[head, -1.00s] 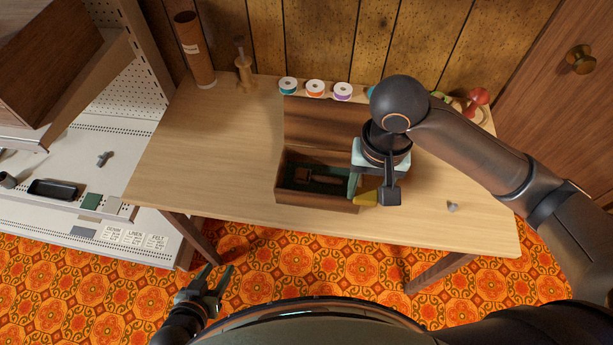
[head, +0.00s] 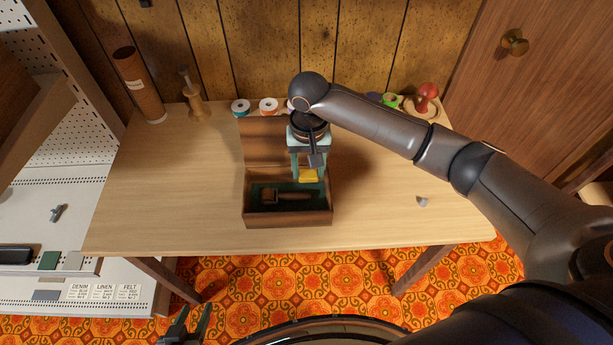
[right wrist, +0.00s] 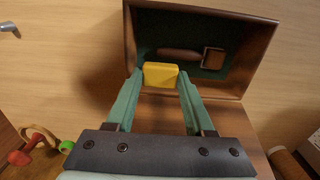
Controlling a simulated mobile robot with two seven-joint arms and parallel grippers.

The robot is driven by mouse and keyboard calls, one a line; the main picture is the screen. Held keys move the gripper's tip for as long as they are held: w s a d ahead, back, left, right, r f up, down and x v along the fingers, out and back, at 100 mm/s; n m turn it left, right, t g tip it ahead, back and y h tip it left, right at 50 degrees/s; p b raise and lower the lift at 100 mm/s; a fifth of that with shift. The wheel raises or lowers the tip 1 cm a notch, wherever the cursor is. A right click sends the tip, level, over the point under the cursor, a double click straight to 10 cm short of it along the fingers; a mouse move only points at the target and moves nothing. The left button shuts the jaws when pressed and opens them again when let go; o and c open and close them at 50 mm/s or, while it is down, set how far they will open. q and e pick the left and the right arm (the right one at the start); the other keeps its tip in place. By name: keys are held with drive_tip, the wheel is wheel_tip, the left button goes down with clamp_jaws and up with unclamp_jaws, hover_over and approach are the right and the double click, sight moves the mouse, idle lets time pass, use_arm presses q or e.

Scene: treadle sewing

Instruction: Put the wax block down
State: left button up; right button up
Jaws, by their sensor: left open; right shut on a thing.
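The yellow wax block (head: 308,175) is between the fingertips of my right gripper (head: 309,172), which is shut on it. Whether the block touches the lining is unclear. My left gripper (head: 188,328) is open and empty at the bottom edge, away from the table.
Thread spools (head: 268,105) line the table's back edge. A brown tube (head: 139,86) and a wooden stand (head: 195,100) are at back left. A red knobbed item (head: 426,97) is at back right. A small grey piece (head: 422,201) lies right. The table's left part is clear.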

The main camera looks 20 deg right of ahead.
sight(307, 169)
drive_tip(key=shift+w+f, duration=0.5)
drive_tip(key=shift+f, duration=0.15)
drive_tip(key=shift+w+f, duration=0.1)
drive_tip(key=shift+f, duration=1.5)
drive_tip(key=shift+f, duration=0.1)
drive_tip(key=shift+f, duration=0.5)
drive_tip(key=o, duration=1.3)
wheel_tip(307, 169, up, 13)
drive_tip(key=shift+r+p, duration=0.15)
drive_tip(key=shift+p, duration=0.15)
